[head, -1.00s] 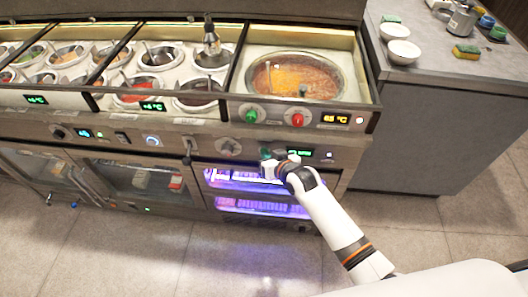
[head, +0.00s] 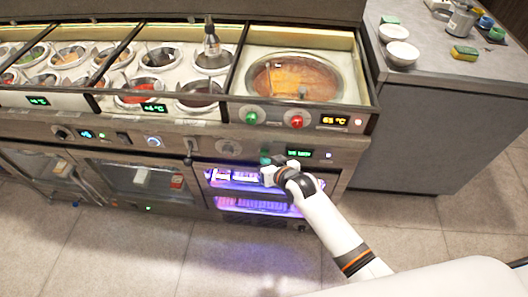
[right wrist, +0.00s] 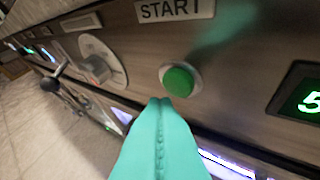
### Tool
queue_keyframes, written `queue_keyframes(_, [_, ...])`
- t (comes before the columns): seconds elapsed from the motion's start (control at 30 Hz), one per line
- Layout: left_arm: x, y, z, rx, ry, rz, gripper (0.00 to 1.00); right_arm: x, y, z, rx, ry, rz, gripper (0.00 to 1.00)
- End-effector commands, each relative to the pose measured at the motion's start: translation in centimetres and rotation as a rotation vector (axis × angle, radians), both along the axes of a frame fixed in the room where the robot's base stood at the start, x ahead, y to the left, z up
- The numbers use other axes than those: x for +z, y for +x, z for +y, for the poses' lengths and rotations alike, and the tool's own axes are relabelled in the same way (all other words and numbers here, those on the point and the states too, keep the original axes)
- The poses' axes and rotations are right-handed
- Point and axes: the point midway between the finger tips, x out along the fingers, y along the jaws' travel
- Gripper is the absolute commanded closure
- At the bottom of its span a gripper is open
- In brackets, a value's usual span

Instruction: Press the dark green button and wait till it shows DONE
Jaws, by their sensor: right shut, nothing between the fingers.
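The green button (right wrist: 180,80) sits on the metal front panel under a START label (right wrist: 175,9) in the right wrist view. In the head view the button (head: 265,153) is small, left of a green-lit display (head: 299,153). That display is cut off in the wrist view (right wrist: 308,100), showing a green 5; its full text is too small to read. My right gripper (right wrist: 160,103) has teal fingers closed together and empty, their tips just below the button and seemingly apart from it. In the head view the right gripper (head: 277,163) is at the panel. My left gripper is out of view.
A grey knob (right wrist: 100,62) is left of the button. Above the panel are a green knob (head: 251,117), a red knob (head: 296,121) and a soup well (head: 325,80). A purple-lit cabinet (head: 255,205) lies below. A grey counter (head: 440,70) stands at right.

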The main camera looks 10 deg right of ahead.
Motion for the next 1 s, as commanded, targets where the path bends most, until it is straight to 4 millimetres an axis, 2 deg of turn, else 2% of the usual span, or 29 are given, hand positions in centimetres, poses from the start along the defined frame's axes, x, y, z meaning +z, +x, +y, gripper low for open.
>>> queue_keyframes(0.57, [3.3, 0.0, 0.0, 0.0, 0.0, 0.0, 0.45, 0.2, -4.5, 1.5, 0.0, 0.001, 0.001, 1.0])
queue_keyframes(1.0, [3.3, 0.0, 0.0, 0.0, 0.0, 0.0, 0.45, 0.0, -4.7, 1.6, 0.0, 0.0, 0.0, 1.0])
